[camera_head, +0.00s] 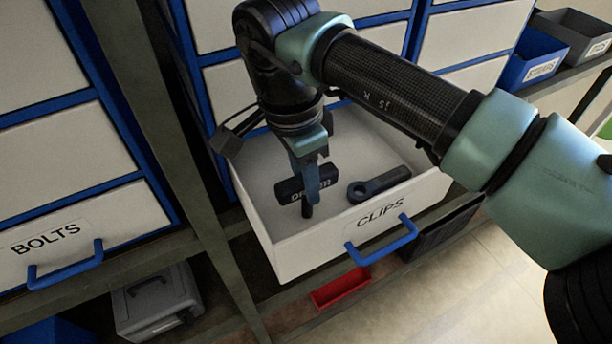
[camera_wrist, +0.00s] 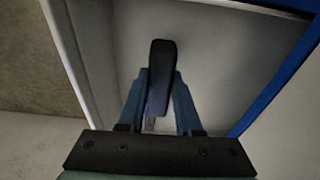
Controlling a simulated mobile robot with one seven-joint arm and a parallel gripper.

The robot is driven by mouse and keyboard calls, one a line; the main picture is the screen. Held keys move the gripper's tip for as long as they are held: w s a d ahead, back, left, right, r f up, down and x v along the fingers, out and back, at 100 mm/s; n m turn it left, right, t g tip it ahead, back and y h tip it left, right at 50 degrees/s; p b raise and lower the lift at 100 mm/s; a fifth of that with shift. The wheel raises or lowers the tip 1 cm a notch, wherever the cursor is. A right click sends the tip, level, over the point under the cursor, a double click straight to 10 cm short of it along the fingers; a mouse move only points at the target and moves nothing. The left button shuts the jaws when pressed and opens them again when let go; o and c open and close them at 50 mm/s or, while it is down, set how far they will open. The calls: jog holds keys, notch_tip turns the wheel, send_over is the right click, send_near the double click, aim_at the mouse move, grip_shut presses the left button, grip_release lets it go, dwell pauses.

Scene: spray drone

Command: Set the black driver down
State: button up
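In the wrist view the driver's dark handle (camera_wrist: 160,72) sits between the two fingertips, touching both sides. I cannot tell whether the shaft touches the drawer floor.
A dark ring-ended tool (camera_head: 380,184) lies in the drawer right of the driver. The drawer's blue handle (camera_head: 382,243) sticks out in front. A closed BOLTS drawer (camera_head: 85,235) is at left. A red bin (camera_head: 340,288) is below. Blue (camera_head: 535,55) and grey bins stand upper right.

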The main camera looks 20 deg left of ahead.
jog(key=o, duration=0.4)
notch_tip(320, 180, up, 12)
jog(key=s+b, duration=0.1)
jog(key=shift+a+r+b, duration=0.15)
jog(key=shift+a+b, duration=0.25)
jog(key=shift+a, duration=0.05)
jog(key=shift+s, duration=0.1)
